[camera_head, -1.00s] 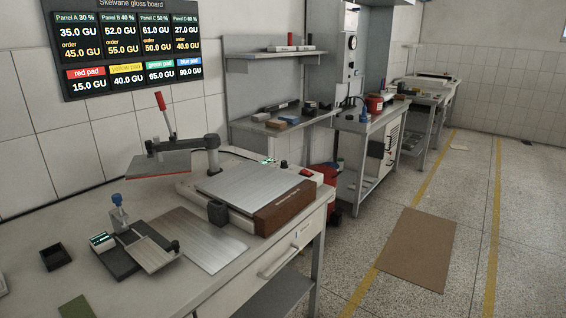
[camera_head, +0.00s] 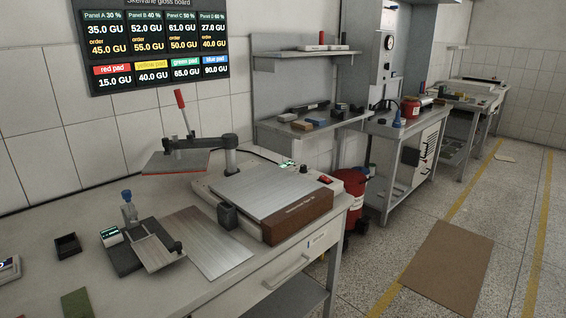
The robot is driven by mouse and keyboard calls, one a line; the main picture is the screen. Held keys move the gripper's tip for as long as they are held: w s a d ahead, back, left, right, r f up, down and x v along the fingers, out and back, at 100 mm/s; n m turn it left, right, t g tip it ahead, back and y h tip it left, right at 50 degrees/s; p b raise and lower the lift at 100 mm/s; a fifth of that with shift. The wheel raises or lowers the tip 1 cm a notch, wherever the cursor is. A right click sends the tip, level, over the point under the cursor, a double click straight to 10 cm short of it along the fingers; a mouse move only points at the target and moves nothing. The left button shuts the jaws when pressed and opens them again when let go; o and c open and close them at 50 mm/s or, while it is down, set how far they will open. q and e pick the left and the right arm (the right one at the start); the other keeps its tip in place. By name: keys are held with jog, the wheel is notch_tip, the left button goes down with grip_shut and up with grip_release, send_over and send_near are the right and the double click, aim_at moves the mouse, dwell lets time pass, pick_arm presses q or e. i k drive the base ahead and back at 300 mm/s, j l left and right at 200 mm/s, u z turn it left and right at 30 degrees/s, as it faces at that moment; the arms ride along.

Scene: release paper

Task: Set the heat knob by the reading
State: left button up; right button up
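The heat press stands on the near bench, with a bare metal plate (camera_head: 268,188) on its brown-fronted base (camera_head: 298,216). Its upper arm (camera_head: 198,143) is swung out to the left, with a red lever handle (camera_head: 180,98) raised. A small dark knob and a red switch (camera_head: 325,181) sit at the base's back right, beside a small lit display (camera_head: 287,164). The knob's setting is too small to read. The wall board (camera_head: 160,45) lists Panels A to D with GU readings and orders, and red, yellow, green and blue pads. Neither gripper is in view.
A small device with a lit display (camera_head: 111,236) and a blue-topped post stands at the bench's left, beside a flat metal sheet (camera_head: 207,243). A dark tray (camera_head: 67,245) and green pad (camera_head: 77,303) lie nearby. Floor around the brown mat (camera_head: 447,266) is clear.

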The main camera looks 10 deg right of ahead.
aim_at(303, 168)
jog(key=l+u, duration=0.35)
jog(key=l, duration=1.8)
jog(key=i+u, duration=0.05)
